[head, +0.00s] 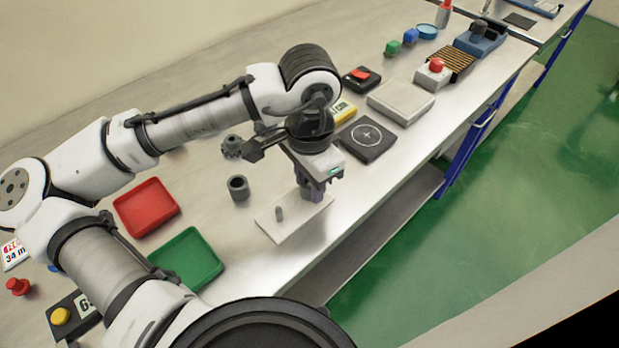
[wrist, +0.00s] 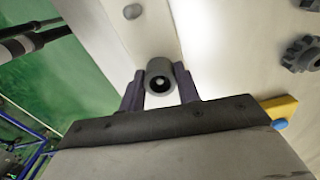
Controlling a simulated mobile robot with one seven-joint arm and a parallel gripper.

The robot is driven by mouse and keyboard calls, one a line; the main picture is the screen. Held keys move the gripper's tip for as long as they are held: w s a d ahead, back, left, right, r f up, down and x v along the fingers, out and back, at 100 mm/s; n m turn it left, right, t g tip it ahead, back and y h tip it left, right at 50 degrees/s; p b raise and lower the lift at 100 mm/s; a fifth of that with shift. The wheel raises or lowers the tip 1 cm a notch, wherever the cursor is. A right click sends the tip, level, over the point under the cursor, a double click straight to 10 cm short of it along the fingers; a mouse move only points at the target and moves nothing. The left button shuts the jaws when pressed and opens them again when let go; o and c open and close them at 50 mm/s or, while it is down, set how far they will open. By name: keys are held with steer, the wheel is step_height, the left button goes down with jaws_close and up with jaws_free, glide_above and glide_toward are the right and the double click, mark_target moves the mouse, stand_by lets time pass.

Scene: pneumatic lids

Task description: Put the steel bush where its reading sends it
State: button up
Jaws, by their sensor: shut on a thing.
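In the wrist view a grey steel bush (wrist: 160,76) sits between the two dark fingers of my gripper (wrist: 160,90), which is shut on it. A pale spot shows in its bore; I cannot tell whether that is a pin or the surface behind. In the head view my gripper (head: 312,192) points down over the right end of a white plate (head: 291,223), and its fingers hide the bush. A short grey peg (head: 279,213) stands free on the plate, also seen in the wrist view (wrist: 132,12). Whether the bush touches the plate is unclear.
Left of the plate are a grey hollow cylinder (head: 238,188), a dark gear (head: 232,146), a red tray (head: 147,207) and a green tray (head: 188,259). Behind my gripper are a dark pad with a crosshair (head: 367,139) and a flat pale box (head: 400,101). The bench edge is close on the right.

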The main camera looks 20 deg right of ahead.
steer(key=shift+f+b, duration=0.3)
steer(key=shift+f, duration=0.25)
steer(key=o, duration=1.2)
steer(key=shift+o, duration=0.6)
steer(key=o, duration=0.3)
steer(key=shift+r, duration=0.1)
step_height(320, 180, up, 7)
steer(key=p, duration=0.7)
